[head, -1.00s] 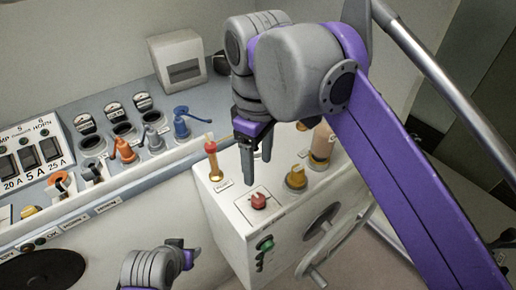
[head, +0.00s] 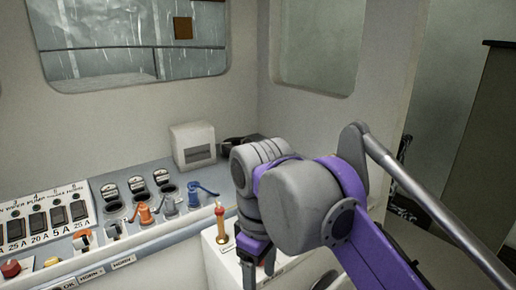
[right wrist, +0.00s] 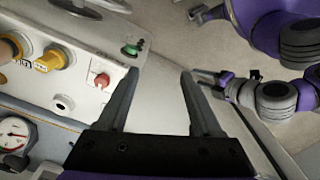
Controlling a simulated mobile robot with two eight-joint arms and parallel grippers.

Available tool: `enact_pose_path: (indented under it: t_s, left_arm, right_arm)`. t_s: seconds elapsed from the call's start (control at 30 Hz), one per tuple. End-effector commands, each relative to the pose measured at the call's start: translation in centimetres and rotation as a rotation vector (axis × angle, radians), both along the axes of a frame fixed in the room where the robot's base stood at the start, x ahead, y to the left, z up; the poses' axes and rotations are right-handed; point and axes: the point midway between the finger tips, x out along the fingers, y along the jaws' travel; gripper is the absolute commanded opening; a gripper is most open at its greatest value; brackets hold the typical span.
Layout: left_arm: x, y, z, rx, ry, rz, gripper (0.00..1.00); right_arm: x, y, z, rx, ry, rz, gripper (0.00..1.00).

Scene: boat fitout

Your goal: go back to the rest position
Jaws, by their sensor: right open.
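My right gripper (head: 258,272) hangs at the bottom centre of the head view, beside a white box-shaped console. In the right wrist view its two fingers (right wrist: 157,95) are spread apart with nothing between them. A red knob (right wrist: 101,81) and a green knob (right wrist: 131,49) on the console lie left of the fingers, apart from them. My left gripper is out of the head view. In the right wrist view grey and purple parts of my other arm show at right, with small fingers (right wrist: 203,75); their opening is unclear.
A red-topped brass lever (head: 220,222) stands on the console close left of my right gripper. A switch panel (head: 45,222), gauges and coloured levers line the counter at left. A grey-white box (head: 193,145) stands behind.

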Motion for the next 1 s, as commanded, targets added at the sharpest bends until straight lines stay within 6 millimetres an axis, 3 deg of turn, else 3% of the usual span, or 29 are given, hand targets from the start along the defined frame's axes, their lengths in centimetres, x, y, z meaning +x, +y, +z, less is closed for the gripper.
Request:
enact_pose_path:
  t_s: [0.03,0.27,0.5,0.6,0.77,1.0]
  left_arm:
    - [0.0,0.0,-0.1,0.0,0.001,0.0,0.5]
    - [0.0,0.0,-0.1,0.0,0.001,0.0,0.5]
    - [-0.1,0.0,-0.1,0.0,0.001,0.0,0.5]
    - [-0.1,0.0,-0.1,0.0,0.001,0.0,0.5]
    - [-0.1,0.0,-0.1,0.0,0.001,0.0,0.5]
    - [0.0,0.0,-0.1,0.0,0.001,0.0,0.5]
  right_arm:
    - [0.0,-1.5,-1.7,0.013,-0.026,-0.072,0.67]
    - [-0.2,-7.1,-9.4,0.088,-0.163,-0.384,0.67]
    - [-3.8,-14.2,-20.5,0.193,-0.35,-0.787,0.67]
    - [-5.5,-16.0,-23.8,0.228,-0.409,-0.903,0.67]
    - [-6.8,-17.2,-26.3,0.257,-0.457,-0.989,0.67]
    - [-6.8,-17.3,-26.4,0.26,-0.461,-0.997,0.67]
